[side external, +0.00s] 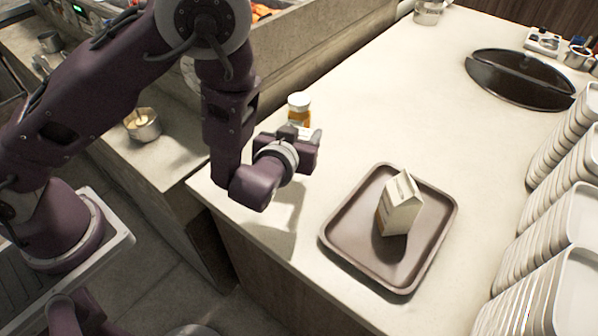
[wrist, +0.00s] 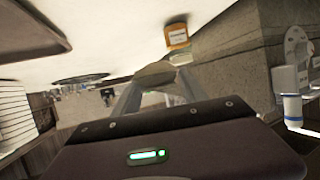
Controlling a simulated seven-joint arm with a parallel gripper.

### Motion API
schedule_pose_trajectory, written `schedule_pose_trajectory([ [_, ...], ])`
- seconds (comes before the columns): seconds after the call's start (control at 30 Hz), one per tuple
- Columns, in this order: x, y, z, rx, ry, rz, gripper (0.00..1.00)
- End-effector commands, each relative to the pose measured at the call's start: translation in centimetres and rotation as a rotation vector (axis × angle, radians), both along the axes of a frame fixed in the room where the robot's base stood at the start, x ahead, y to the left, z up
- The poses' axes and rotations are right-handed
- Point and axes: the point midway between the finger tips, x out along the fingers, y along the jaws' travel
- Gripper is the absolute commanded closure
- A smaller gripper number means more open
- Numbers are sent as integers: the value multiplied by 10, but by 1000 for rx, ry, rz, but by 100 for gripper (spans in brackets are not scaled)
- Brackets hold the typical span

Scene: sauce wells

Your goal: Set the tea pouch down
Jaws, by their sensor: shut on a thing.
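My gripper (side external: 314,138) is held out over the near left part of the pale counter, to the left of the tray. In the wrist view my gripper (wrist: 155,88) is shut on a small tan, rounded thing, which I take for the tea pouch (wrist: 152,72). It sits between the fingertips, and its lower part is hidden by them. In the side view the pouch is too small and too covered to make out clearly.
A jar with an orange label (side external: 299,106) stands just behind my gripper. A brown tray (side external: 341,233) holds a milk carton (side external: 398,205). Stacked white trays (side external: 560,235) line the right side. The counter's middle and back (side external: 400,100) are clear.

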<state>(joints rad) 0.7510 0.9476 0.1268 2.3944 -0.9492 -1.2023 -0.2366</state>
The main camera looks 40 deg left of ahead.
Motion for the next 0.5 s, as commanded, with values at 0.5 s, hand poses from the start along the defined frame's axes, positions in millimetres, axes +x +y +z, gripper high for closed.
schedule_pose_trajectory([
  [0.5, -9, 7, -92, 1, 2, 22, 89],
])
